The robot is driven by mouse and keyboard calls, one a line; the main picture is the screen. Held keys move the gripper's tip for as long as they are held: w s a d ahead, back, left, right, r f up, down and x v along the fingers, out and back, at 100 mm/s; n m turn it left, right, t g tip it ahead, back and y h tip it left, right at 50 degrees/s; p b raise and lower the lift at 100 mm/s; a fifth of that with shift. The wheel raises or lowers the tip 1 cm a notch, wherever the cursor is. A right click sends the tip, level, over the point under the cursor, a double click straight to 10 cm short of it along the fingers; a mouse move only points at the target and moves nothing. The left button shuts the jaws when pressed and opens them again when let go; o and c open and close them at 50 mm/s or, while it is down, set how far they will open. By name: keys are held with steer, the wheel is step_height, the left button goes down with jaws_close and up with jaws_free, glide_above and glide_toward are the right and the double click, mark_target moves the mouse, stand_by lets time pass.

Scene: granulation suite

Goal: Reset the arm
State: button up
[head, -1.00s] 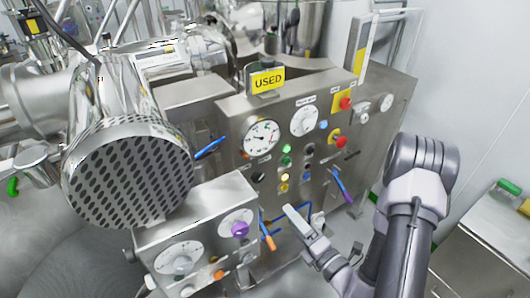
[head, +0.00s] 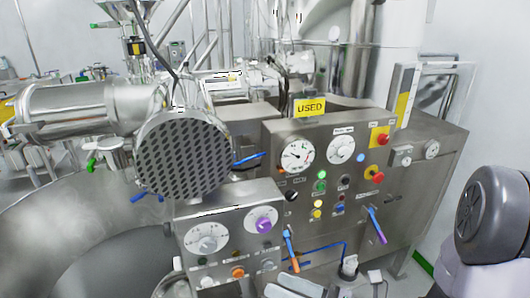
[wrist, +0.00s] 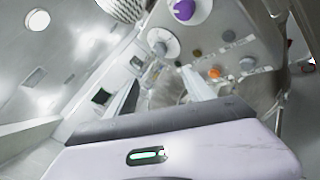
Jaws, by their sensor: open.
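My arm (head: 490,225) shows at the right edge of the head view, its lower part cut off by the frame. My gripper (wrist: 160,95) shows in the wrist view with its two pale fingers apart and nothing held between them. In the head view only pale parts near the bottom edge may belong to it. It points toward the small steel control box, whose purple knob (wrist: 183,10) and orange button (wrist: 214,73) lie beyond the fingers. I cannot tell how far off the box is.
A steel control panel (head: 385,218) with gauges, red buttons and a yellow USED sign (head: 310,107) stands ahead. The smaller control box (head: 222,217) sits in front of it. A perforated round cover (head: 183,158) and a large steel vessel (head: 60,215) are at left.

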steer(key=s+a+f+n+g+h+b, duration=0.2)
steer(key=s+f+n+g+h+b, duration=0.1)
steer(key=s+n+g, duration=0.4)
steer(key=s+a+f+n+g+h+b, duration=0.2)
steer(key=s+f+n+b, duration=0.25)
steer(key=n, duration=0.35)
steer(key=s+d+f+n+t+h+b, duration=0.3)
steer(key=d+n+h+b, duration=0.1)
steer(key=d+n+h, duration=0.25)
steer(key=w+d+r+n+t+h, duration=0.1)
steer(key=n+t, duration=0.1)
steer(key=w+d+r+n+t+h+b, duration=0.1)
steer(key=w+d+r+n+h, duration=0.1)
steer(key=shift+w+d+r+n+t, duration=0.1)
steer(key=shift+d+r+n+t, duration=0.15)
steer(key=shift+t, duration=0.15)
steer(key=shift+f, duration=0.1)
